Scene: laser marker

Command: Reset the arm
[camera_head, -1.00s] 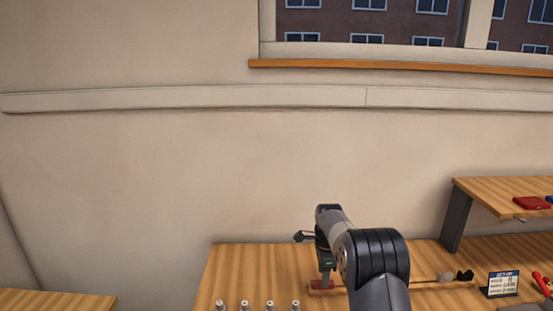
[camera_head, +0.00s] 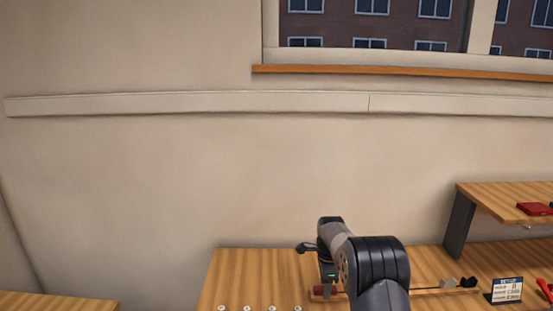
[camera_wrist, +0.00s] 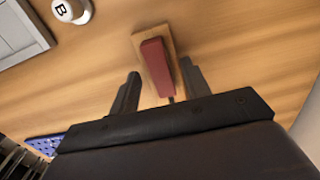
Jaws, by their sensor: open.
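My gripper (camera_wrist: 160,68) is open in the wrist view, with its two dark fingers apart. A red block (camera_wrist: 156,64) lies on a light wooden strip (camera_wrist: 141,38) and shows between and beyond the fingers. Neither finger visibly grips it. The fingers are too small and too hidden there to make out.
Several small white-topped items (camera_head: 247,308) line the table's front. A small sign (camera_head: 506,289) stands to the right, below a raised wooden shelf (camera_head: 500,199) bearing a red object (camera_head: 533,209). The wrist view shows a white round piece marked B (camera_wrist: 72,9) and a blue perforated piece (camera_wrist: 42,145).

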